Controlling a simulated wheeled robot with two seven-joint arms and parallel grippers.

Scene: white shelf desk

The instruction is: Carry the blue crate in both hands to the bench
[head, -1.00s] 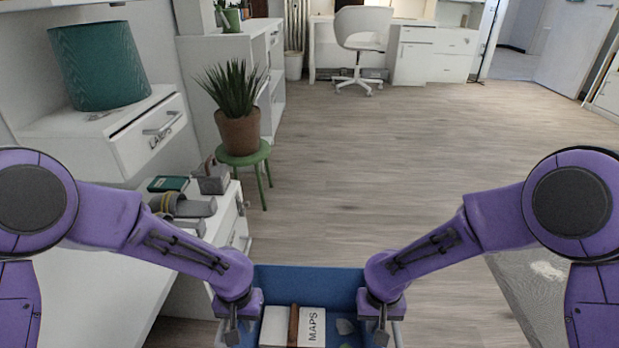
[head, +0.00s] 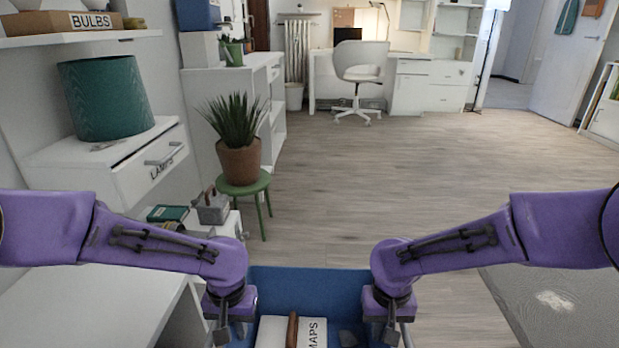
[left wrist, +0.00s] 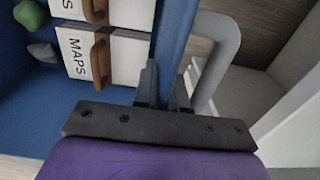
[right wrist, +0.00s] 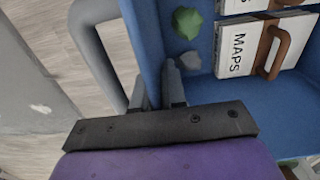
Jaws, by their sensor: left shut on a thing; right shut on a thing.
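The blue crate (head: 309,281) is held in front of me at the bottom of the head view, cut off by the picture's edge. My left gripper (head: 222,332) is shut on the crate's left wall, which also shows in the left wrist view (left wrist: 172,45). My right gripper (head: 388,330) is shut on its right wall, seen in the right wrist view (right wrist: 150,45). Inside lie white boxes marked MAPS (right wrist: 236,50) with brown handles, a green lump (right wrist: 187,22) and a grey lump (right wrist: 189,60). I cannot tell which surface is the bench.
A white shelf desk (head: 60,310) stands close on the left. A potted plant on a green stool (head: 243,186) is ahead left. A white chair (head: 360,72) stands far ahead.

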